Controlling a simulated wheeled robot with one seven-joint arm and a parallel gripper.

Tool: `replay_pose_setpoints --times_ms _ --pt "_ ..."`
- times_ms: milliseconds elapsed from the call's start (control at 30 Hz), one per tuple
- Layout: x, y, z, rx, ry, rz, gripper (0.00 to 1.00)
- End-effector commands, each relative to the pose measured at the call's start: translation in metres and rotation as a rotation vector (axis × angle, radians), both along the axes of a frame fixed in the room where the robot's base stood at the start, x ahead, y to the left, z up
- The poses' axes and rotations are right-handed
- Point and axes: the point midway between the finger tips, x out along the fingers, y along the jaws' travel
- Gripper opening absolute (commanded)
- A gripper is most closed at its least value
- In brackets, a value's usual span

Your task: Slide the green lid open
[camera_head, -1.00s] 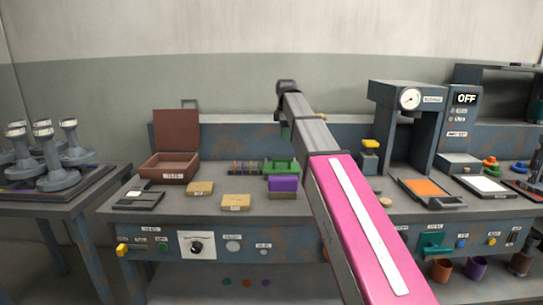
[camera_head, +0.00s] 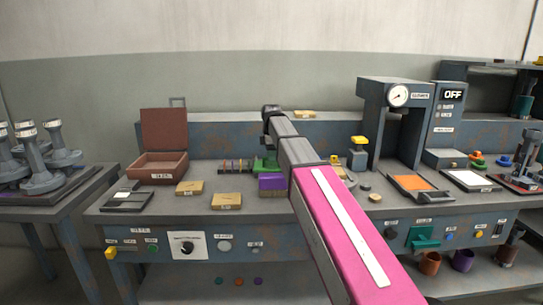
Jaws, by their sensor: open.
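A green piece (camera_head: 264,165), which may be the green lid, sits toward the back of the bench behind a purple block (camera_head: 272,184). It is small and partly hidden, so I cannot tell whether it is open or shut. A larger green fitting (camera_head: 423,238) is on the bench's front panel at right. My pink and grey arm reaches from the lower right to the middle of the bench. My gripper (camera_head: 267,139) hangs down at its far end, above or near the green piece, open. Its fingertips are hard to make out, and no contact can be told.
A brown open box (camera_head: 160,167) and tan blocks (camera_head: 226,200) stand left of the arm. A grey press with a gauge (camera_head: 398,95) and an orange-topped tray (camera_head: 413,184) are at right. A side table (camera_head: 60,202) with several grey stands is at far left.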

Motion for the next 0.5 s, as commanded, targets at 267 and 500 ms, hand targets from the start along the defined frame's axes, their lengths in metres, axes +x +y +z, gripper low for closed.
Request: replay_pose_setpoints --times_ms 267,500 --pt "0.0001 0.0 -0.0008 0.0 0.0 0.0 0.34" --pt "0.0002 0.0 -0.0007 0.0 0.0 0.0 0.0"
